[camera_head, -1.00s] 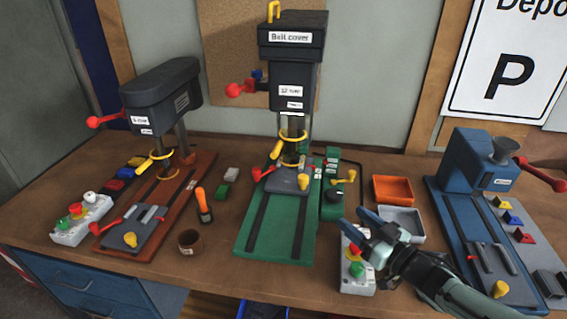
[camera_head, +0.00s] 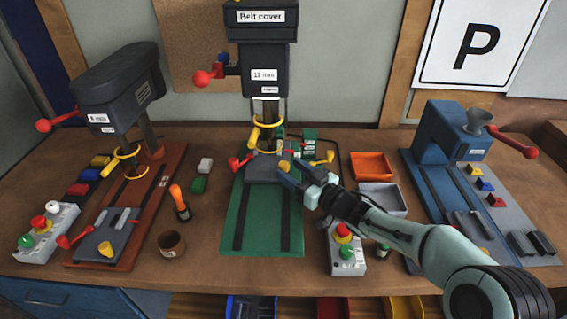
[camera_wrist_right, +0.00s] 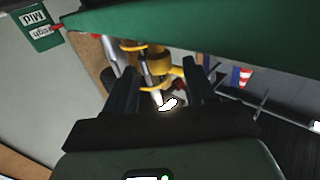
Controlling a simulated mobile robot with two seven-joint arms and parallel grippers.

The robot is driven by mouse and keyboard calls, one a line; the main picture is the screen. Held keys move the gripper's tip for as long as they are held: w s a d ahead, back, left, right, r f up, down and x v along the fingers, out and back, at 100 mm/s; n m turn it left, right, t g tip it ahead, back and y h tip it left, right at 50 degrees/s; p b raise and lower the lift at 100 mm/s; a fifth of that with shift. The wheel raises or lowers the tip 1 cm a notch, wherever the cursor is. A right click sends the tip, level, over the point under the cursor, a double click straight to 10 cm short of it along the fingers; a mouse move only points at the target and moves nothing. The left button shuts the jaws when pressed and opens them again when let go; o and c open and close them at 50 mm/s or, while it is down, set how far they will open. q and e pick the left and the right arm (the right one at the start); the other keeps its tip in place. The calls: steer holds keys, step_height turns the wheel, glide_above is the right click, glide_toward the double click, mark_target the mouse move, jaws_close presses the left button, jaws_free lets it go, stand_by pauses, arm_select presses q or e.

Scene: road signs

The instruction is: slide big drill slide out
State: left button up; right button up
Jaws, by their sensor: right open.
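The big drill (camera_head: 264,70) is the middle press, labelled "Belt cover", on a green base (camera_head: 235,225). Its dark grey slide (camera_head: 258,174) sits at the back of the base, under the drill head, with a yellow knob (camera_head: 285,165) at its front right. My left gripper is out of view.
A small drill (camera_head: 118,90) on a brown base stands left, a blue machine (camera_head: 450,135) right. A control box (camera_head: 345,255) is below my right forearm. Orange (camera_head: 371,165) and grey (camera_head: 382,200) trays lie right. The green base's front rails are clear.

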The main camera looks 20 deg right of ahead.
mark_target(288, 168)
steer(key=shift+x, duration=1.9)
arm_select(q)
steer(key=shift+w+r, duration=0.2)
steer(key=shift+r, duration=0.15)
